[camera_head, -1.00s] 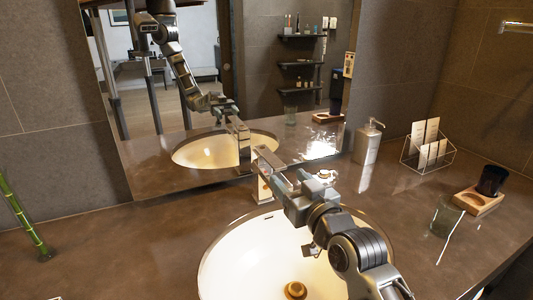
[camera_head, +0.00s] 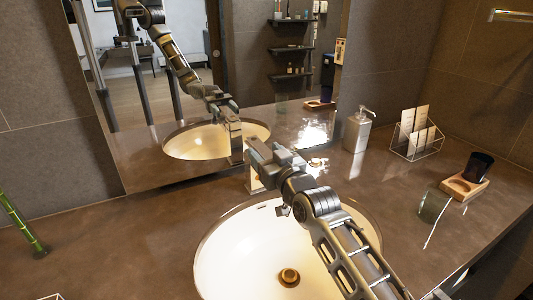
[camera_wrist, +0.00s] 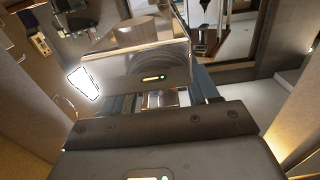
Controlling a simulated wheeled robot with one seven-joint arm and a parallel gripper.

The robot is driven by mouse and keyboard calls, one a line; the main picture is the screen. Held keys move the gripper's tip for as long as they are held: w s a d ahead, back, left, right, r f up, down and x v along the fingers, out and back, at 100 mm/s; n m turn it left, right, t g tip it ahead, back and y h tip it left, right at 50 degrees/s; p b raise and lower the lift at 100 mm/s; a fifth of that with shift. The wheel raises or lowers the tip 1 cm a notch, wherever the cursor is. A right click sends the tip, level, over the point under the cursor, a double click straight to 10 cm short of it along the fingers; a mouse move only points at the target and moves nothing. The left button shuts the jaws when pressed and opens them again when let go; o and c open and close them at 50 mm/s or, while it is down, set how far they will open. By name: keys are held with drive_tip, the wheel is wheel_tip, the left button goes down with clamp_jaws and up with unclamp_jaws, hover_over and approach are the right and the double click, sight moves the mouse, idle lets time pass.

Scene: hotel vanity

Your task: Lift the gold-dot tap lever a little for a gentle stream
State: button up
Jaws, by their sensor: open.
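The chrome tap (camera_head: 253,183) stands behind the white basin (camera_head: 240,262), below the mirror. Its top and lever are mostly hidden behind my gripper (camera_head: 258,151) in the head view. In the wrist view a large mirror-like chrome face of the tap (camera_wrist: 130,62) fills the upper middle, just ahead of my gripper (camera_wrist: 163,100). The blue-grey fingers are apart, either side of a narrow chrome part. I cannot tell whether they touch it. I cannot make out the gold dot for certain. No stream is visible in the basin.
A soap dispenser (camera_head: 357,131), a wire card holder (camera_head: 416,143), a glass (camera_head: 434,206) and a wooden tray (camera_head: 460,187) with a dark cup (camera_head: 479,166) stand right. A bamboo stalk (camera_head: 20,222) is at left. The mirror (camera_head: 180,135) is close behind the tap.

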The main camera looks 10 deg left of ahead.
drive_tip(key=shift+c, duration=0.4)
clamp_jaws()
